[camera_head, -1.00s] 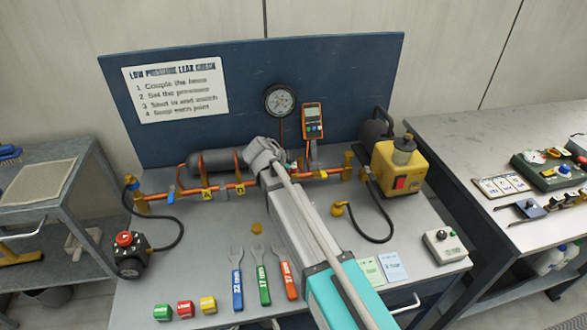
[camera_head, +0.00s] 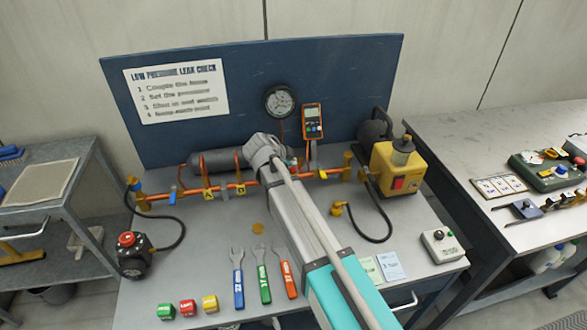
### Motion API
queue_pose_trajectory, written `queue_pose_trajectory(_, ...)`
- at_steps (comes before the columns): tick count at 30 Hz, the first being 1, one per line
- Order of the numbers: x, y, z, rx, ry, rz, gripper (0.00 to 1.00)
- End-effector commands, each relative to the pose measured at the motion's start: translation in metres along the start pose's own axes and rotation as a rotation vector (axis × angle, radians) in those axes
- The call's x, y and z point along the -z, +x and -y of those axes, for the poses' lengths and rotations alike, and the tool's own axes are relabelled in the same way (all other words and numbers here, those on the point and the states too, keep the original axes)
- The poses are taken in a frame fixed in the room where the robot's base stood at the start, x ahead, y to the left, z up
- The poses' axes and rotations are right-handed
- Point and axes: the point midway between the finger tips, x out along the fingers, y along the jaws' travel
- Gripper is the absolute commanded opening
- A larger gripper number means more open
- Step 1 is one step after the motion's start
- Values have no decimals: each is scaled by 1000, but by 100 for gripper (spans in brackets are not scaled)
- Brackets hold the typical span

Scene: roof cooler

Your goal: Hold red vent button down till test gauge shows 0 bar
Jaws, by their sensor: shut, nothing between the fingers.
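A red button (camera_head: 126,239) sits on top of a small black round device (camera_head: 134,262) at the bench's left edge. A black hose joins this device to the left end of the copper pipe (camera_head: 155,195). The round test gauge (camera_head: 280,102) is on the blue back panel; its needle and figures are too small to read. My arm reaches in from the lower right, and its wrist is over the middle of the pipe, well right of the red button. My gripper's fingers are hidden behind the wrist. Nothing visible touches the red button.
An orange meter (camera_head: 312,121) hangs right of the gauge. A yellow pump (camera_head: 398,168) stands at right with a hose. Wrenches (camera_head: 238,279), coloured blocks (camera_head: 188,308) and a grey switch box (camera_head: 443,246) lie toward the front. Bare bench lies between hose and wrenches.

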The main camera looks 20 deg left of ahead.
Motion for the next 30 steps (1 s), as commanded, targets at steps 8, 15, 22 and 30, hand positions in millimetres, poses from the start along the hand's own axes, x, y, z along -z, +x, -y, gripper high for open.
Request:
queue_pose_trajectory(8,11,-15,11,0,0,0,0)
queue_pose_trajectory(15,19,-27,19,0,0,0,0)
queue_pose_trajectory(22,25,-34,25,0,0,0,0)
queue_pose_trajectory(30,24,-33,24,0,0,0,0)
